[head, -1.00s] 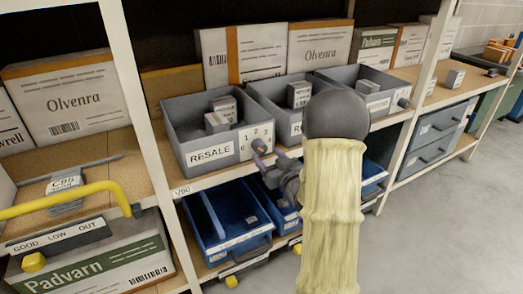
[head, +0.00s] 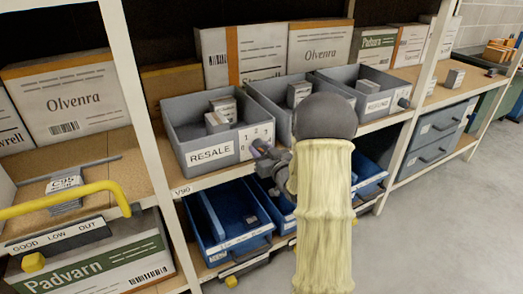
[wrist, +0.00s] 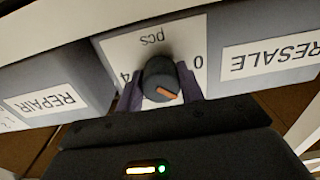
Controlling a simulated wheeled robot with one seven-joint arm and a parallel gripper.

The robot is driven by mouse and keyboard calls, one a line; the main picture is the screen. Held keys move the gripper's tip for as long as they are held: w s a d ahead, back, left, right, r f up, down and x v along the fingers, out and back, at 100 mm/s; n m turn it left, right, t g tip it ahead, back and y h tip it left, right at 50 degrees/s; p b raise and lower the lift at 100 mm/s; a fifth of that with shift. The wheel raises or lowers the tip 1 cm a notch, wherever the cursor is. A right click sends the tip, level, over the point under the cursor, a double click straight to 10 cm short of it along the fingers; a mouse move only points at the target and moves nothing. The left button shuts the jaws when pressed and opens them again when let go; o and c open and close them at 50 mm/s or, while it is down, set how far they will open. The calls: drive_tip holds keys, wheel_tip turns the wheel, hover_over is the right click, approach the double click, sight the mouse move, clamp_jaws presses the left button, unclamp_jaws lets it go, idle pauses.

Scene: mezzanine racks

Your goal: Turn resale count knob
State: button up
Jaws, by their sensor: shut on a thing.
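The grey RESALE bin (head: 190,135) stands on the shelf with a white dial card (head: 248,134) at its front right. The resale count knob (wrist: 160,78) is dark and round, with an orange pointer mark toward the lower right of the upside-down wrist view. The card reads "pcs", with 0 to the knob's right and 4 to its left in that view. My gripper (wrist: 161,92) has its purple fingers on both sides of the knob, shut on it. In the head view my gripper (head: 259,149) meets the card's lower right and mostly hides the knob.
A REPAIR bin (wrist: 50,95) adjoins the RESALE bin. My arm covers part of the bins in the head view. Blue bins (head: 222,225) sit on the shelf below. A yellow handle (head: 75,197) and a white rack post (head: 137,110) stand to the left.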

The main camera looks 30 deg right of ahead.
drive_tip(key=shift+m, duration=0.4)
drive_tip(key=m+p, duration=0.1)
drive_tip(key=m, duration=0.2)
drive_tip(key=shift+p, duration=0.3)
drive_tip(key=m+p, duration=0.2)
drive_tip(key=m, duration=0.3)
idle(0.3)
drive_tip(key=o, duration=1)
drive_tip(key=shift+s, duration=0.1)
